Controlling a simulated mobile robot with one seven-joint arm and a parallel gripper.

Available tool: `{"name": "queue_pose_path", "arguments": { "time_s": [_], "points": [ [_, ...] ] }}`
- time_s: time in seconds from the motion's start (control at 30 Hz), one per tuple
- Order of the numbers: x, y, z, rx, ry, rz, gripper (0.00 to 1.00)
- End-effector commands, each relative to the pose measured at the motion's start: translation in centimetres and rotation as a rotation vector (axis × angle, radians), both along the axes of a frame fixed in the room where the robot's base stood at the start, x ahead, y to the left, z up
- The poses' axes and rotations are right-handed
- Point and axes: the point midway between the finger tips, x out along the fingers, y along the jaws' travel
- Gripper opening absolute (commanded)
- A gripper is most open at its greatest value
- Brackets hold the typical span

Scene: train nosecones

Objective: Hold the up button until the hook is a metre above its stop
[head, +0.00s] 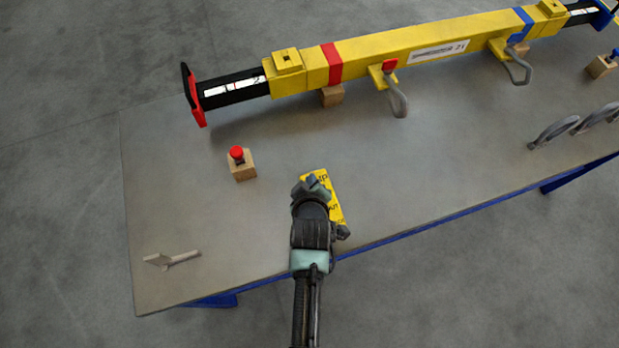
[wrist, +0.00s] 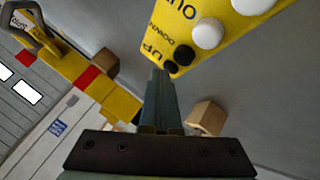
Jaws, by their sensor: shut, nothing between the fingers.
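A yellow control pendant (head: 338,208) lies on the grey table, partly hidden by my gripper in the head view. In the wrist view the pendant (wrist: 193,22) shows black and white round buttons, with the words UP and DOWN beside the black ones. The up button (wrist: 171,66) is the black one nearest the pendant's end. My gripper (head: 312,182) is shut and empty at that end. In the wrist view its fingertips (wrist: 158,73) appear just beside the up button; I cannot tell whether they touch it. No crane hook that I can identify is in view.
A yellow lifting beam (head: 385,50) with grey hooks (head: 397,102) rests on wooden blocks along the table's (head: 220,215) far side. A wooden block with a red knob (head: 237,153) stands left of my gripper. A grey T-shaped piece (head: 172,260) lies front left.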

Motion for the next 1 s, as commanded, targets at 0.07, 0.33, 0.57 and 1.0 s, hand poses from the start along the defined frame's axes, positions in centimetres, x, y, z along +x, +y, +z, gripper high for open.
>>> {"name": "queue_pose_path", "arguments": {
  "time_s": [0.07,0.33,0.57,1.0],
  "points": [
    [-0.1,0.0,-0.1,0.000,0.003,0.000,0.00],
    [-0.1,0.0,-0.1,0.000,0.003,0.000,0.00],
    [-0.1,0.0,0.0,0.000,0.003,0.000,0.00],
    [0.0,0.0,1.8,0.000,0.001,0.000,0.00]
  ]
}}
